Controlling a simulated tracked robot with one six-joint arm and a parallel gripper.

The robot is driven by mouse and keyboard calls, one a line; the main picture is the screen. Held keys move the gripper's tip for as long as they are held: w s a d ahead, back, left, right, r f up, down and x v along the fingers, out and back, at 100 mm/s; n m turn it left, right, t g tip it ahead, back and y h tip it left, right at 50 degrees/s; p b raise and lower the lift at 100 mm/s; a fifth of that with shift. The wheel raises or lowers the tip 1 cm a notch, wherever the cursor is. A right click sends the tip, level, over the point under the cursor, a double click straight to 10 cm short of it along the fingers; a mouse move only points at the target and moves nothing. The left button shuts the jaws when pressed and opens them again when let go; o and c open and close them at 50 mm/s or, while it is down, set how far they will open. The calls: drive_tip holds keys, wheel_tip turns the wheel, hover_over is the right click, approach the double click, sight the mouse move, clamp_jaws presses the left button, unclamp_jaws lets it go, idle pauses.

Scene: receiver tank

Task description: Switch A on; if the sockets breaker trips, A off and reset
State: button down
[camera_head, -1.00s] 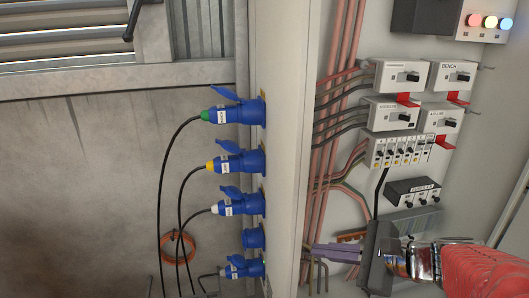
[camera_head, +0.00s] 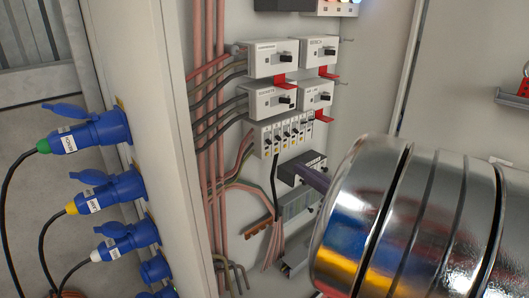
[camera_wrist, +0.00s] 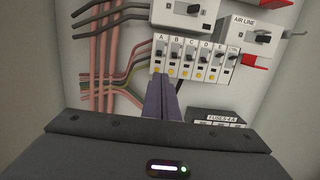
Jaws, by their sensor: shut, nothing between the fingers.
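A white strip of small switches (camera_head: 283,130) sits on the panel. In the wrist view its columns carry letters, and switch A (camera_wrist: 160,53) is leftmost with a yellow button below. Its exact position is too small to tell. My gripper (camera_wrist: 174,70) is shut and empty, its purple fingers pointing at the strip, with tips over the lower part around B. I cannot tell whether they touch. In the head view the fingers (camera_head: 314,178) show partly behind my arm. Above the strip is a breaker box (camera_head: 268,100) with a dark lever; its label is too blurred to read.
Other breaker boxes (camera_head: 274,58) and red tabs (camera_head: 326,117) surround the strip. A dark fuse box (camera_wrist: 217,118) is below right. Pink pipes and cables (camera_head: 205,150) run at left. Blue plugs (camera_head: 92,134) stick out from the left post.

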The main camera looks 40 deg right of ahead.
sight(266, 147)
drive_tip(key=shift+w+a, duration=0.15)
drive_tip(key=shift+w, duration=0.1)
drive_tip(key=shift+w+a+r, duration=0.1)
drive_tip(key=shift+w+r, duration=0.05)
drive_tip(key=shift+w, duration=1.5)
drive_tip(key=shift+w+d+r, duration=0.1)
drive_tip(key=shift+w+r, duration=0.1)
drive_tip(key=shift+w, duration=1.4)
drive_tip(key=shift+w+a+r, duration=0.1)
drive_tip(key=shift+w+r, duration=0.05)
drive_tip(key=shift+w, duration=1.5)
drive_tip(key=shift+s+r, duration=0.1)
drive_tip(key=shift+s, duration=0.05)
drive_tip(key=shift+g, duration=0.3)
